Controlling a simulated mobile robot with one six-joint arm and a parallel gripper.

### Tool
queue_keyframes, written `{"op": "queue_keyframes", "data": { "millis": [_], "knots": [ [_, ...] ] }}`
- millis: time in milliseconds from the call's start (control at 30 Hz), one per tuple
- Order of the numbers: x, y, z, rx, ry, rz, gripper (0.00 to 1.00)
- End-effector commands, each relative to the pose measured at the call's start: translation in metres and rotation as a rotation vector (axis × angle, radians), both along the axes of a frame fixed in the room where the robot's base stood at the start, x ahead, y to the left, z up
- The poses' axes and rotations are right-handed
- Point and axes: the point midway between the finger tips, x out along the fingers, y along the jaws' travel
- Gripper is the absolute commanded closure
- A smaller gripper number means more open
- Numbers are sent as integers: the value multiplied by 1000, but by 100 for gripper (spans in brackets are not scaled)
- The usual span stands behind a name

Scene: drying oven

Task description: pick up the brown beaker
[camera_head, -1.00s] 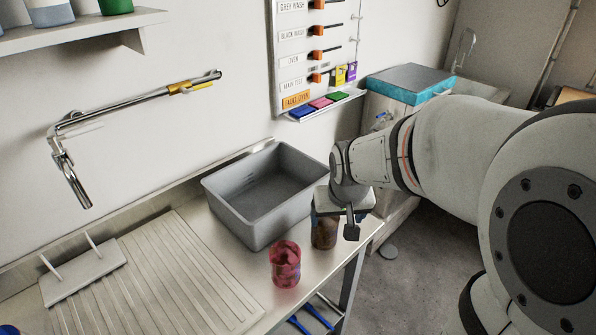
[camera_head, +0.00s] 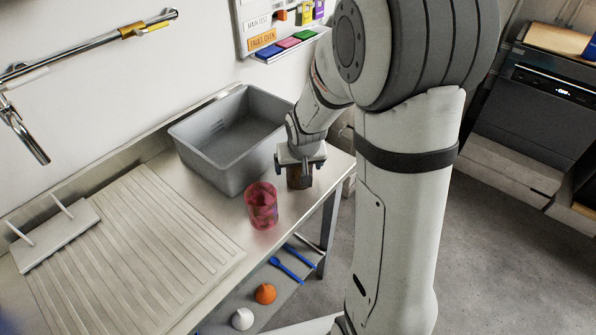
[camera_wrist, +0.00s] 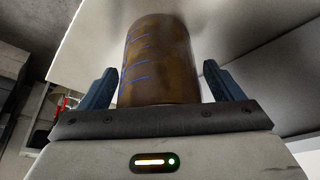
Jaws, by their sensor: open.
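The brown beaker (camera_head: 300,177) stands on the counter right of the grey basin, partly hidden by my gripper in the head view. In the wrist view the brown beaker (camera_wrist: 160,60) is upright with blue graduation marks, between the two dark blue fingers. My gripper (camera_head: 294,172) is around it and open, and the wrist view shows my gripper (camera_wrist: 155,85) with a gap on both sides of the beaker. A pink-red beaker (camera_head: 262,206) stands on the counter to the left, apart from my gripper.
A grey basin (camera_head: 222,185) stands behind the beakers against the wall side. A ribbed drainboard (camera_head: 140,235) fills the counter's left. Blue utensils (camera_head: 286,270) and an orange item (camera_head: 265,293) lie on a lower shelf. The counter's front edge is close to the beakers.

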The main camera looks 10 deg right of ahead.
Motion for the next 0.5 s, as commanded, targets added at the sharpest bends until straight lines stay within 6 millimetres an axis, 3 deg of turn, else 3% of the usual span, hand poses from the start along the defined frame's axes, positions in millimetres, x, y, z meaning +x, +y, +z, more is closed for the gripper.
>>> {"op": "queue_keyframes", "data": {
  "millis": [200,500],
  "knots": [
    [1,0,0,0,-1,-1,13],
    [0,-1,0,0,-1,-1,38]
  ]
}}
